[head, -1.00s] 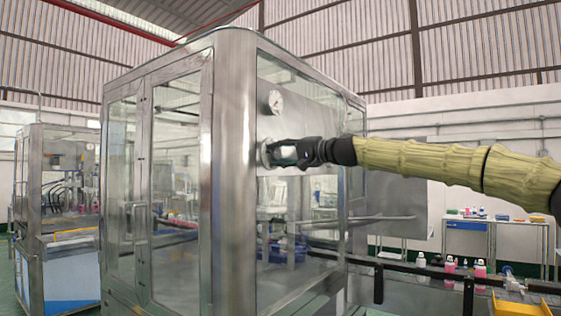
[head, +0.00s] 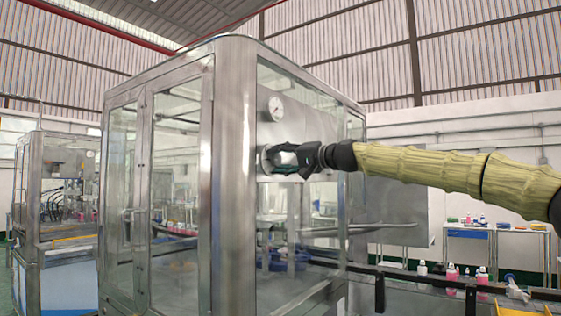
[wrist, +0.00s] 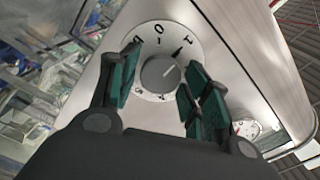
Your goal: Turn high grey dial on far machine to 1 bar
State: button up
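The grey dial (wrist: 160,73) sits on a round white scale plate with dark markings, on the machine's steel panel. The white line on its knob points to the upper right, towards a dark mark beside a character like a 1. My gripper (wrist: 158,88) has its green-padded fingers on either side of the knob, with gaps showing between pads and knob. In the head view my gripper (head: 284,158) is at the panel and covers most of the dial. The far machine (head: 232,170) is a steel and glass cabinet.
A round white pressure gauge (head: 276,106) is above the dial; it also shows in the wrist view (wrist: 246,129). A conveyor rail (head: 420,282) with bottles runs at the lower right. A second machine (head: 55,230) stands at left.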

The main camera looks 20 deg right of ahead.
dwell(0.3)
jog(key=v, duration=1.2)
jog(key=shift+d+f, duration=0.1)
dwell(0.3)
